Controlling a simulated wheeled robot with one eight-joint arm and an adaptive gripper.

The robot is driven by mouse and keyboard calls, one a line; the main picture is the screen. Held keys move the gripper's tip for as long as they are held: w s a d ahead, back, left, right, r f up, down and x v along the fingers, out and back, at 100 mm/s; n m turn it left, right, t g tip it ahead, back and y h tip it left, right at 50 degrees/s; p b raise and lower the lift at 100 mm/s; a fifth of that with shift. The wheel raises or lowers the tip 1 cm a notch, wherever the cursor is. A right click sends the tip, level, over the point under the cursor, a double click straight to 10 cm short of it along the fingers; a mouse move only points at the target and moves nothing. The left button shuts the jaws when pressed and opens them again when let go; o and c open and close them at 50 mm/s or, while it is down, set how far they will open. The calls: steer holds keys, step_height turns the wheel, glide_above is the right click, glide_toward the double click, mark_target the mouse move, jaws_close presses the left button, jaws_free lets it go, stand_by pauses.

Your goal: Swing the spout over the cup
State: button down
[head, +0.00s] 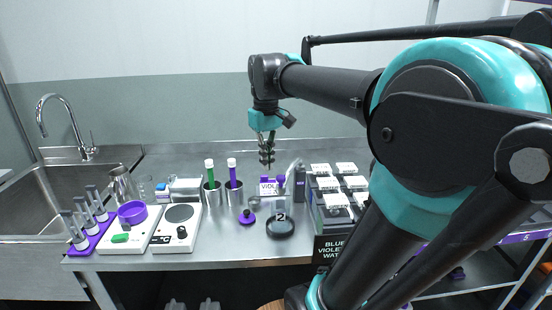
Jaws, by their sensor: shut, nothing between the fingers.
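A chrome faucet with a curved spout (56,98) stands behind the sink at the far left. Its outlet hangs over the sink basin, to the left of its base. A metal jug (121,184) and a small clear cup (146,190) stand on the bench just right of the sink. I cannot tell which vessel is the task's cup. A dark round base marked 2 (281,229) stands in the middle, with a pale slanted piece behind it. My gripper (267,162) points down above the bench, shut and empty, far right of the faucet.
Two steel cylinders with green (210,171) and purple (232,173) sticks stand below left of my gripper. Two white devices (174,230) and a purple rack (87,236) line the front left. A dark crate of white-topped packs (331,215) stands right. My arm hides the far right.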

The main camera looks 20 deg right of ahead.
steer(key=shift+w+a+r, duration=0.1)
steer(key=shift+r, duration=0.9)
steer(key=shift+w+a+r, duration=0.1)
steer(key=shift+r, duration=0.9)
steer(key=shift+s, duration=0.1)
